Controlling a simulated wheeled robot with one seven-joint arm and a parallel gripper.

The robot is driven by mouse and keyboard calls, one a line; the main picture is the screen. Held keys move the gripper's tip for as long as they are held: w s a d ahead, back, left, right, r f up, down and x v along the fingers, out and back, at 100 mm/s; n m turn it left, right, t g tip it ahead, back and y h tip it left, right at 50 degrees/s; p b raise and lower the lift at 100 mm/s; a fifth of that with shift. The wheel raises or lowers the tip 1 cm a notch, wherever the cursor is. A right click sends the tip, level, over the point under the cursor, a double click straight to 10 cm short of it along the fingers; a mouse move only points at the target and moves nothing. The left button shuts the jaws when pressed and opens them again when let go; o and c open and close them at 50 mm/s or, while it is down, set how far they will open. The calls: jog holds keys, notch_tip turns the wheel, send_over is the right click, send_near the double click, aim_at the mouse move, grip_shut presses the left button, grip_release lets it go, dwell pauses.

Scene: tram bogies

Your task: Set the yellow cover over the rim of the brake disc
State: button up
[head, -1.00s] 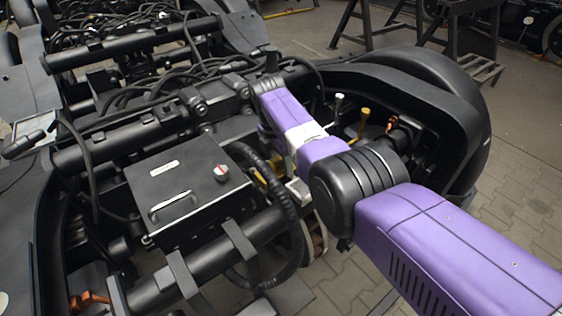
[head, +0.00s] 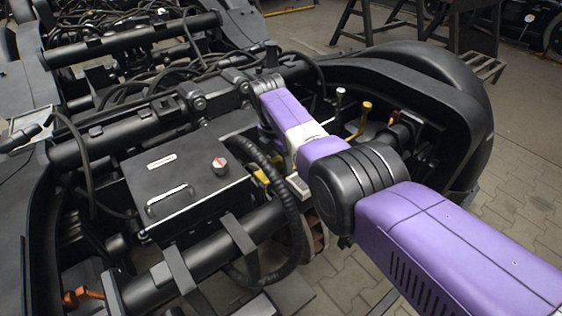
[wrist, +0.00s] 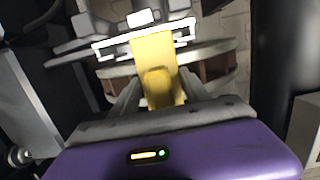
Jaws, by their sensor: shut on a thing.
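The yellow cover (wrist: 155,68) is between the fingers of my gripper (wrist: 155,92) in the wrist view, and the gripper is shut on it. The brake disc (wrist: 217,66) is a pale ring with brown vents, showing on both sides behind the cover. The cover overlaps the disc's rim in this view; I cannot tell whether they touch. My fingertips are hidden there.
A black box with a red-topped knob (head: 185,180) stands left of my arm. A thick black hose (head: 287,200) curves close beside it. Yellow and white-tipped levers (head: 363,115) stand to the right, inside the black frame. A white-edged bracket (wrist: 180,35) lies just beyond the cover.

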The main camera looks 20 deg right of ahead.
jog(key=o, duration=1.6)
jog(key=shift+f, duration=0.1)
jog(key=shift+c, duration=0.2)
